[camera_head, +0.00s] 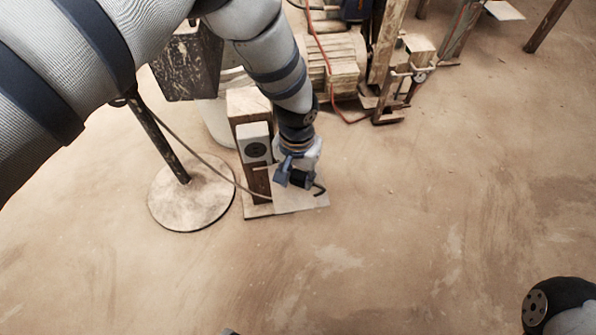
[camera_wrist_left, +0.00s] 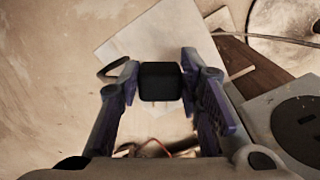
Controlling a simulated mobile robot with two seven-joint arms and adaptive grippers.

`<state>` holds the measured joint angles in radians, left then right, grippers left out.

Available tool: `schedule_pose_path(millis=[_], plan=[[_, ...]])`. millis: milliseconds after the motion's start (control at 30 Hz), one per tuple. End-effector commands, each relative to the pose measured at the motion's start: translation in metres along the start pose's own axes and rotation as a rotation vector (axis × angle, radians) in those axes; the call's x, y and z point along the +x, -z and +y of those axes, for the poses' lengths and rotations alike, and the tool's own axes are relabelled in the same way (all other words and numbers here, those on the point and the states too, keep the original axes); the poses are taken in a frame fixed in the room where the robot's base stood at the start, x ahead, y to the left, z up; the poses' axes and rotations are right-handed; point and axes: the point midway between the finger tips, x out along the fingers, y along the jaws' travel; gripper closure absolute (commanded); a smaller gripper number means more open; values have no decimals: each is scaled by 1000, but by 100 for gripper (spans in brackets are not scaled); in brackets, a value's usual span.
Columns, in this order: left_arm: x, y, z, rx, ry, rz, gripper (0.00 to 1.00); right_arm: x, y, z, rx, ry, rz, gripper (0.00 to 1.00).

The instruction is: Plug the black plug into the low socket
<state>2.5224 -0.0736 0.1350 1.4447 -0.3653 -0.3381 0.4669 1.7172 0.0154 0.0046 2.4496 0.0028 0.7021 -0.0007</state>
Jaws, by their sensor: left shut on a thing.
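My left gripper (camera_head: 297,177) is shut on the black plug (camera_head: 301,180), just right of the wooden post. In the left wrist view, the plug (camera_wrist_left: 160,82) is a dark block between the two fingertips. A short black bent piece sticks out beside it; I cannot tell whether it is its cord. The socket (camera_head: 256,149) is a dark round face in a pale box on the post. It also shows in the left wrist view (camera_wrist_left: 300,124), at the lower right. The plug is apart from the socket. My right gripper is out of view.
The post (camera_head: 258,182) stands on a pale base plate (camera_head: 299,199). A round stand base (camera_head: 190,196) is at its left, with a thin cable (camera_head: 213,168) running toward the post. Wooden machinery (camera_head: 340,65) stands behind. The floor in front and right is clear.

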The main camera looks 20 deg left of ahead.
Motion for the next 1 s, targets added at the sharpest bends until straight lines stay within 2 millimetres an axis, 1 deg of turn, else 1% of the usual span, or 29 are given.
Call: schedule_pose_path(millis=[33, 167, 267, 467, 500, 567, 1000], plan=[[11, -1, 0, 1, 0, -4, 95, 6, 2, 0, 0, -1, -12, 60], [23, -1, 0, 0, 0, -3, 95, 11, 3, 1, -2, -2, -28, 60], [25, -1, 0, 0, 0, -2, 95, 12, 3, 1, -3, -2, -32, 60], [24, 0, 0, 0, 0, 0, 95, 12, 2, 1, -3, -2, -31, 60], [23, 0, 0, 0, 0, 0, 58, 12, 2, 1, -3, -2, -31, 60], [24, 0, 0, -1, 0, 0, 45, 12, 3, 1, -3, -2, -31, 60], [24, -1, 0, -1, 0, -1, 44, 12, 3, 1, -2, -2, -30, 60]])
